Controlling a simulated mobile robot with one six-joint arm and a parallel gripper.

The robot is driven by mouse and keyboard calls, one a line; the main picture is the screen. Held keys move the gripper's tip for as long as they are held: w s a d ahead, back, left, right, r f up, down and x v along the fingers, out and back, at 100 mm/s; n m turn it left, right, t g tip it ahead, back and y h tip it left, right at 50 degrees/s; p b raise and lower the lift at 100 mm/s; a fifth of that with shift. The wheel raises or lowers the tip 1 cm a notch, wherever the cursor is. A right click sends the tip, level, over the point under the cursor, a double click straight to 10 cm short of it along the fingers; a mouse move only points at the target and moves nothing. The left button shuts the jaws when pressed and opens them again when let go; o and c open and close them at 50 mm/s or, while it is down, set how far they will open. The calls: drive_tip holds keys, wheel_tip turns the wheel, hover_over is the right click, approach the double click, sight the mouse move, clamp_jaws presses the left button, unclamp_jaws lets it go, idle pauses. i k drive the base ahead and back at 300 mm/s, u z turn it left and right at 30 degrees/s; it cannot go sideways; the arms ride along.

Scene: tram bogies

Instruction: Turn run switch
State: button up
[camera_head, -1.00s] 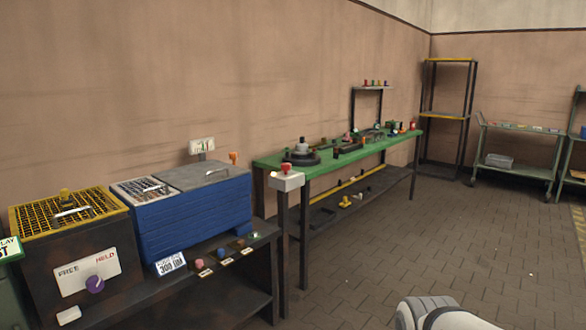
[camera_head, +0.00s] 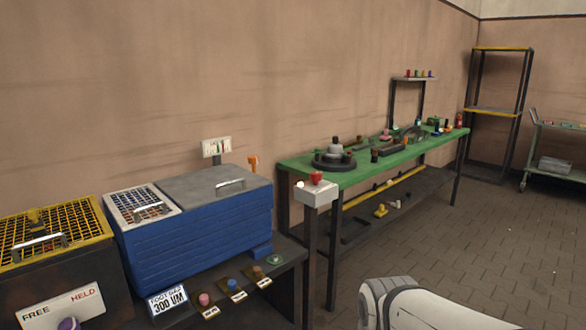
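No control in view carries a readable "run" label. A purple knob (camera_head: 69,324) sits on a white plate (camera_head: 62,305) marked FREE and HELD, on the dark box at the lower left; the bottom edge of the picture cuts it off. A pale control box (camera_head: 316,194) with a red knob (camera_head: 317,178) on top stands on a dark post at the green bench's near end. A small white round part shows at its left side. A white link of my arm shows at the bottom right; my gripper is out of view.
A blue bin (camera_head: 192,228) with a grey lid stands beside the yellow-grated box (camera_head: 45,240). Several coloured knobs line the dark shelf's front edge. The green bench (camera_head: 370,172) carries small parts. A rack (camera_head: 494,112) and a cart stand far right. Paved floor at right is clear.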

sight(316, 176)
drive_tip(key=z, duration=0.3)
drive_tip(key=i, duration=1)
drive_tip(key=z, duration=0.7)
